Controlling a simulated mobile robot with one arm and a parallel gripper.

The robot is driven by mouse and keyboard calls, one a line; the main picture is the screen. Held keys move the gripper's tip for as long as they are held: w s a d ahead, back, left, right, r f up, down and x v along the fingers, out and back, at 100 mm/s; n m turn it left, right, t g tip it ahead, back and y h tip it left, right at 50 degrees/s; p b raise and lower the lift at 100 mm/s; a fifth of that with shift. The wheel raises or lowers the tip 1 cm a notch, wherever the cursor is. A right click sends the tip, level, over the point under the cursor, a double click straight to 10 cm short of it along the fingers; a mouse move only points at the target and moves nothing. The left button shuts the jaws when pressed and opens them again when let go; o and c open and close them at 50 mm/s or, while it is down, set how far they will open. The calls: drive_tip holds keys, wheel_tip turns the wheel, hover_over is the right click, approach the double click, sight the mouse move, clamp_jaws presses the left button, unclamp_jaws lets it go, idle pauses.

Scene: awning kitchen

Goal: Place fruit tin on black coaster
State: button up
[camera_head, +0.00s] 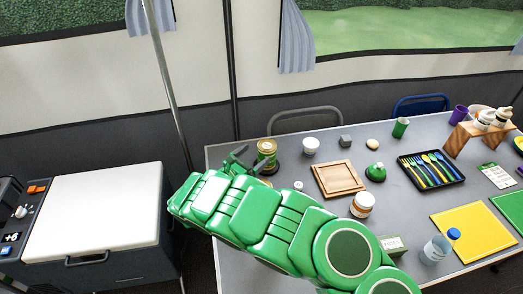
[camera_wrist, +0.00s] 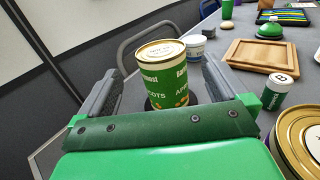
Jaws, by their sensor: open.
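The fruit tin (camera_head: 267,148) is green with a gold lid. In the wrist view the tin (camera_wrist: 163,78) stands upright, with part of an apricots label showing. A black coaster (camera_head: 271,168) shows at the tin's base; a dark edge of it (camera_wrist: 149,104) also shows in the wrist view. The tin appears to stand on it, though the contact is mostly hidden. My gripper (camera_head: 238,158) is open. In the wrist view its two fingers (camera_wrist: 160,95) are spread to either side of the tin, with gaps to it.
A white tub (camera_head: 311,146) stands right of the tin. A wooden tray (camera_head: 339,179), a small green-labelled shaker (camera_wrist: 283,91) and another gold-lidded tin (camera_wrist: 301,135) are nearby. A cutlery tray (camera_head: 431,169) lies further right. A chair (camera_head: 303,113) is behind the table.

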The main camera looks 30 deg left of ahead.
drive_tip(key=shift+s+a, duration=0.15)
drive_tip(key=shift+s, duration=0.8)
drive_tip(key=shift+s+a, duration=0.1)
drive_tip(key=shift+s, duration=0.8)
